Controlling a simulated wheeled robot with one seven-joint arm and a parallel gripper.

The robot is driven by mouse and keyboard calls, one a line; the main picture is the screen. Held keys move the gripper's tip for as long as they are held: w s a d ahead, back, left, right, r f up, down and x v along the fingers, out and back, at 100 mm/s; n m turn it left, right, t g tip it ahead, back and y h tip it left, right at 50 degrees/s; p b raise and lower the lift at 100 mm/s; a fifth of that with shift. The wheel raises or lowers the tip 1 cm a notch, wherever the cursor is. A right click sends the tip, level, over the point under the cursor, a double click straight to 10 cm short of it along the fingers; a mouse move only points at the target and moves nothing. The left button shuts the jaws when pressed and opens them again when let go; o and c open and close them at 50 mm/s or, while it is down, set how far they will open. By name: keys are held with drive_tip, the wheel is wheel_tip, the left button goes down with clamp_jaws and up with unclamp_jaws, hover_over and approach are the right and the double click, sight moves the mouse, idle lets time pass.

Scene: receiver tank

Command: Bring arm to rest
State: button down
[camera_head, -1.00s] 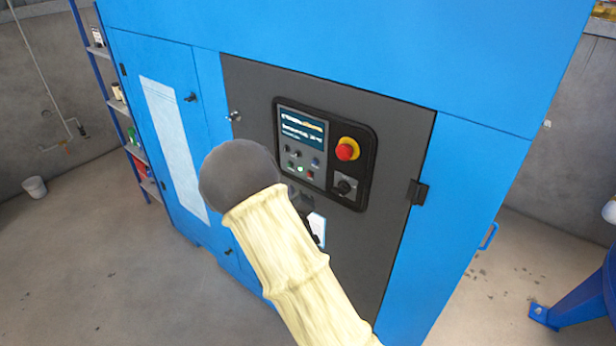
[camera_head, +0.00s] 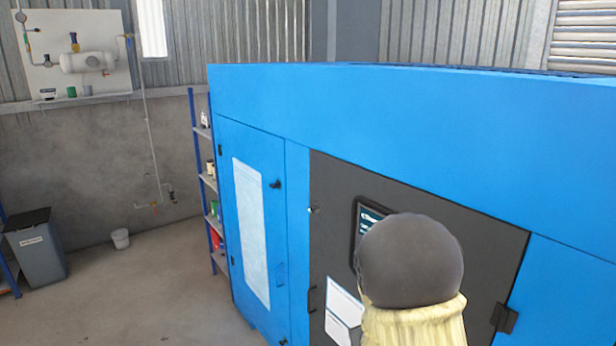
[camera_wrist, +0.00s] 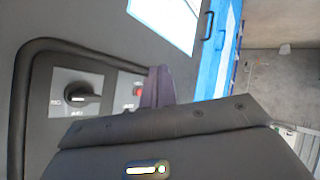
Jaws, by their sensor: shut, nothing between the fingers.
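My gripper (camera_wrist: 160,88) shows in the wrist view as a pair of dark fingers pressed together, shut and empty. It points toward the dark door (camera_wrist: 75,22) of the blue machine, close in front of the control panel. Whether it touches the panel cannot be told. In the head view my yellow-sleeved arm with its dark round joint stands at lower right, in front of the blue cabinet (camera_head: 440,110). It hides most of the control panel (camera_head: 370,212) and my gripper.
A black rotary switch (camera_wrist: 82,94) and a small red part (camera_wrist: 138,92) lie beside the fingers. A narrow shelf (camera_head: 208,180) stands left of the cabinet. The floor at left is clear.

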drive_tip(key=s+a+r+m+g+y, duration=0.1)
drive_tip(key=s+g, duration=0.7)
drive_tip(key=s, duration=1.2)
drive_tip(key=shift+s+r+m+y, duration=0.3)
drive_tip(key=shift+r+m+y, duration=0.1)
drive_tip(key=shift+r+m, duration=0.5)
drive_tip(key=shift+a+f, duration=0.1)
